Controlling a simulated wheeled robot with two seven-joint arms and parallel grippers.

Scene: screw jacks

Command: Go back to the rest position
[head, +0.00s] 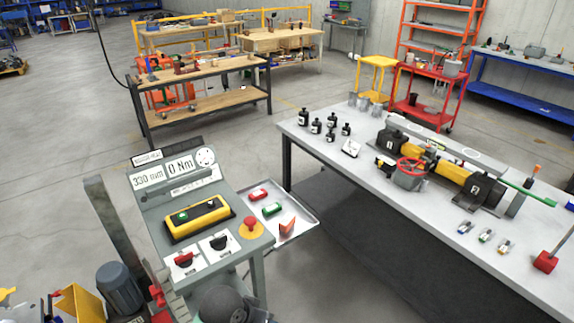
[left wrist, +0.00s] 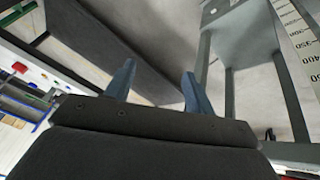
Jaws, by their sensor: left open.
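My left gripper (left wrist: 158,85) shows in the left wrist view with its two blue-grey fingers apart and nothing between them. Beyond the fingers are a dark panel, bare floor and grey frame legs, all apart from them as far as I can tell. In the head view I cannot make out its fingers. My right gripper is in neither view. The control console (head: 205,205) stands in front, with a yellow button box (head: 197,218), a red emergency knob (head: 251,226) and two rotary switches.
A long workbench (head: 360,190) at the right holds black bottles, a yellow-and-black jack assembly (head: 452,172) and small parts. A side tray (head: 290,229) adjoins the console. A numbered scale (left wrist: 298,45) is close at the right in the left wrist view.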

